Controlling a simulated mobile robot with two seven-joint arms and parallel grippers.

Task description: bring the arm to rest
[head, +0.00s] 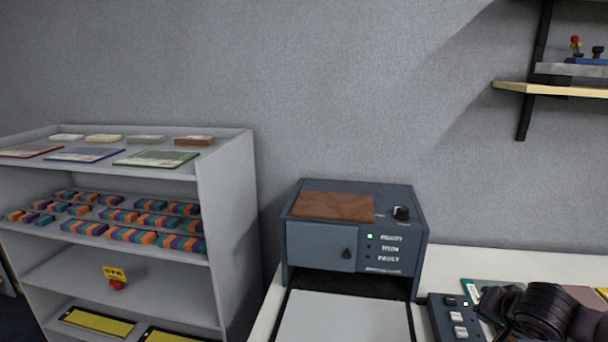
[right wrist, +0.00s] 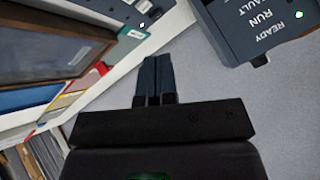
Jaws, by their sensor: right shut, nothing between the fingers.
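My right gripper (right wrist: 154,80) shows in the right wrist view with its two dark fingers pressed together and nothing between them. The fingers are over the grey floor or wall area, beside the white table edge. In the head view a black part of my right arm (head: 543,308) is at the bottom right, over the table beside the button box; its fingertips cannot be made out there. My left gripper is in neither view.
A dark blue machine (head: 345,240) marked READY, RUN and FAULT stands on the white table (head: 440,265), its green light lit. A button box (head: 455,318) is to its right. A grey shelf (head: 225,200) with coloured blocks stands left. A wall shelf (head: 560,91) hangs upper right.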

